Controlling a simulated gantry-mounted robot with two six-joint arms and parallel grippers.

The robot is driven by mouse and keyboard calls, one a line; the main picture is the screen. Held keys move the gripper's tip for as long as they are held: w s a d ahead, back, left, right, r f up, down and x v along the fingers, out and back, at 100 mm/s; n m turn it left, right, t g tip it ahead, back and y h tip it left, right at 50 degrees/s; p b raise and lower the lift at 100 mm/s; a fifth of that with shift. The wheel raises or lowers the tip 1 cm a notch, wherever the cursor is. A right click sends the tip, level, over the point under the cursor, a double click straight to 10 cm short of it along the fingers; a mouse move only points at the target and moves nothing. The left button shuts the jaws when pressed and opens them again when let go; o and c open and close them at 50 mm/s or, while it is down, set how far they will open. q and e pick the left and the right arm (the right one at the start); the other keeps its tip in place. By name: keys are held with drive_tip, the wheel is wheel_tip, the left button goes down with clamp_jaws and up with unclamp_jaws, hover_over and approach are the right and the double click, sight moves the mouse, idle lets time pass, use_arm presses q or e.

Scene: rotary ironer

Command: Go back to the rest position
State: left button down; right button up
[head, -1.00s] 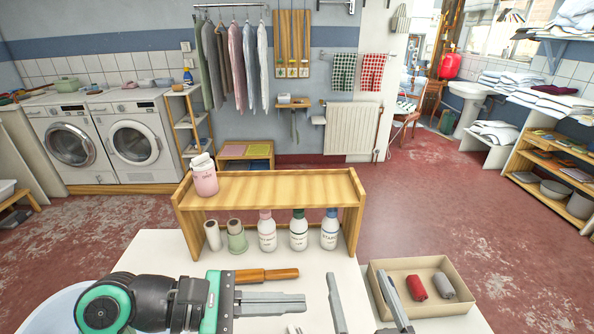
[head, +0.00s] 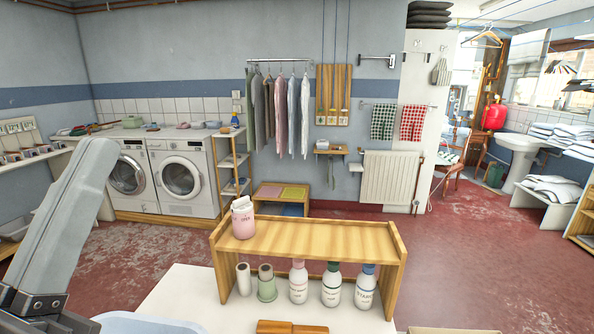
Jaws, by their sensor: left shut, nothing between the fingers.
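My left gripper (head: 92,165) is large and close at the left edge of the head view. Its grey fingers point up and to the right, and they are shut with nothing between them. It is apart from the table and touches nothing that I can see. My right gripper is not in view.
A wooden shelf stand (head: 320,238) on the white table (head: 180,293) carries a pink bottle (head: 243,218) on top. Several white bottles and spools stand beneath it. A wooden handle (head: 290,327) shows at the bottom edge. Red floor lies open beyond the table.

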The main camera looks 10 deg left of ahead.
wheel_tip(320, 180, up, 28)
drive_tip(key=p, duration=2.6)
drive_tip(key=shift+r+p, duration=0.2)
drive_tip(key=shift+p, duration=0.2)
